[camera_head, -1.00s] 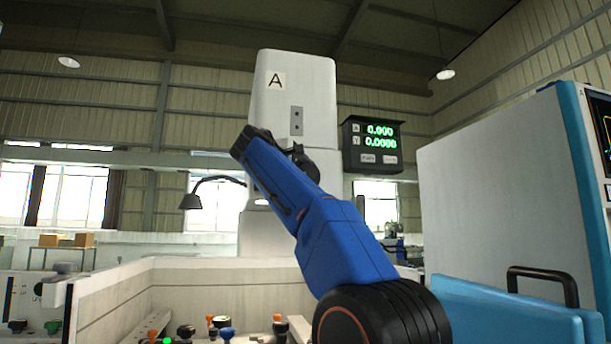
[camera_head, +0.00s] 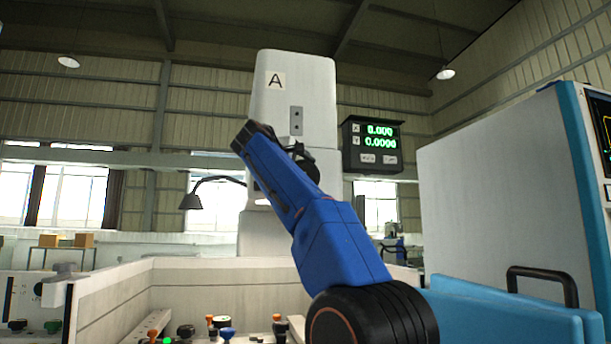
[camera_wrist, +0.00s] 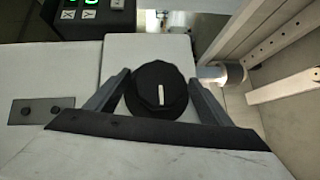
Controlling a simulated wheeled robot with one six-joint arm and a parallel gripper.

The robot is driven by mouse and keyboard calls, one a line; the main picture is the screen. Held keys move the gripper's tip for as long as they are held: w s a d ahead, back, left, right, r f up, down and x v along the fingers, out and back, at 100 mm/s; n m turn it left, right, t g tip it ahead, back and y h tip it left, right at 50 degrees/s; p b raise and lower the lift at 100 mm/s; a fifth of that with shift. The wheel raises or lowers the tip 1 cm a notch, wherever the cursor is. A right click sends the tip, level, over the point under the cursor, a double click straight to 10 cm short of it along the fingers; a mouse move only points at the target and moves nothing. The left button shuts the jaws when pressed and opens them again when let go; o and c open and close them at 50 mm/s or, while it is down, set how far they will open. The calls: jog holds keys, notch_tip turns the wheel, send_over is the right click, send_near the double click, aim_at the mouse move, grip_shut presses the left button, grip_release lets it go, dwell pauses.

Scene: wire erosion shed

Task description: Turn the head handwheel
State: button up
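The head handwheel (camera_wrist: 157,90) is a round black knob with lobed edges and a white line, on the pale machine head (camera_head: 290,85). In the wrist view its white line stands nearly upright. My gripper (camera_wrist: 160,76) is open, with one grey finger on each side of the handwheel. Narrow gaps seem to show between the fingers and the knob; I cannot tell whether either touches. In the head view my blue arm reaches up to the machine head and covers the place of the handwheel.
A black X/Y readout (camera_head: 372,145) hangs right of the machine head. A small plate with two holes (camera_head: 296,121) sits on the head, close to my arm. A large white and blue cabinet (camera_head: 500,185) stands at right. Several knobs (camera_head: 221,321) are low in front.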

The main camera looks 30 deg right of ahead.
jog(key=v, duration=1.7)
jog(key=shift+s, duration=0.2)
jog(key=shift+a, duration=0.1)
jog(key=s+d+f+n+y, duration=0.1)
jog(key=s+f+y, duration=0.2)
jog(key=f, duration=0.7)
jog(key=s+d+f+y, duration=0.1)
jog(key=s+f+y, duration=0.1)
jog(key=f, duration=0.8)
jog(key=s+d+f+n+y, duration=0.1)
jog(key=s+f+y, duration=0.2)
jog(key=f, duration=0.7)
jog(key=s+a+f+m+g+y, duration=0.1)
jog(key=s+a+f+m+y, duration=0.1)
jog(key=s+f, duration=0.6)
jog(key=s+a+f+m+g+y, duration=0.1)
jog(key=s+f, duration=0.6)
jog(key=f, duration=1.3)
jog(key=s+a+f+m+g+y, duration=0.1)
jog(key=s+a+f+m+y, duration=0.2)
jog(key=s+f, duration=0.5)
notch_tip(320, 180, down, 6)
jog(key=shift+s+r+y, duration=0.1)
jog(key=shift+s+y, duration=0.2)
